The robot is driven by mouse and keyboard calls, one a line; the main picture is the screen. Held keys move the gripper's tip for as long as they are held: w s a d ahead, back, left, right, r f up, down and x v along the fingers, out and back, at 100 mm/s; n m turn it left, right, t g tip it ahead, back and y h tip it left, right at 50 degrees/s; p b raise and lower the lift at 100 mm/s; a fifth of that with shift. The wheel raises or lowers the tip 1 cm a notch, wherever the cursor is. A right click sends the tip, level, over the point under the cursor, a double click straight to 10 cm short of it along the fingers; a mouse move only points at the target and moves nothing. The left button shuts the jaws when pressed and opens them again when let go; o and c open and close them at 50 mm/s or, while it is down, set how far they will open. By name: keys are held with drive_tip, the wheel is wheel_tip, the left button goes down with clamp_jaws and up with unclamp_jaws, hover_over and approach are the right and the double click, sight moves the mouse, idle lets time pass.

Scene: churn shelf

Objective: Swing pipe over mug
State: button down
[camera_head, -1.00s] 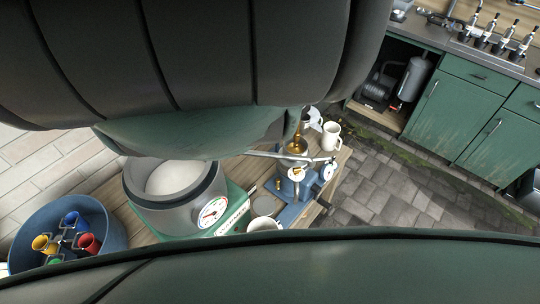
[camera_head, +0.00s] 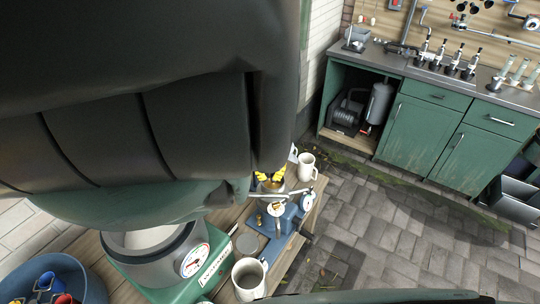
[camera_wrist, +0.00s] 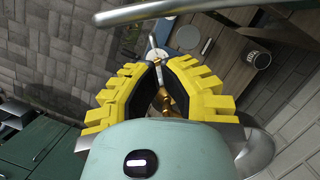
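My gripper (camera_head: 270,178) has yellow-backed fingers with dark inner pads. In the wrist view my gripper (camera_wrist: 160,68) has its tips close together with a narrow gap. Brass fittings (camera_wrist: 164,103) show in the gap; I cannot tell whether the fingers touch them. A thin silver pipe (camera_head: 285,195) runs sideways at the blue stand, just below the gripper in the head view. A metal pipe (camera_wrist: 170,10) crosses the top of the wrist view. A white mug (camera_head: 247,283) stands at the near side of the table. Another white mug (camera_head: 307,166) stands behind the gripper.
A blue stand (camera_head: 280,222) with a dial is on the wooden table. A large grey pot (camera_head: 150,262) sits on a green scale (camera_head: 205,276), left of it. A blue tub (camera_head: 85,280) is at lower left. Green cabinets (camera_head: 425,138) stand beyond clear stone paving.

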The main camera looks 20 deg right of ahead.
drive_tip(key=shift+s+a+f+p, duration=0.1)
drive_tip(key=shift+s+a+p, duration=0.15)
drive_tip(key=shift+s+p, duration=0.45)
drive_tip(key=shift+s+a+f+p, duration=0.1)
drive_tip(key=shift+s+a+p, duration=0.15)
drive_tip(key=shift+s+p, duration=0.4)
drive_tip(key=shift+w, duration=0.1)
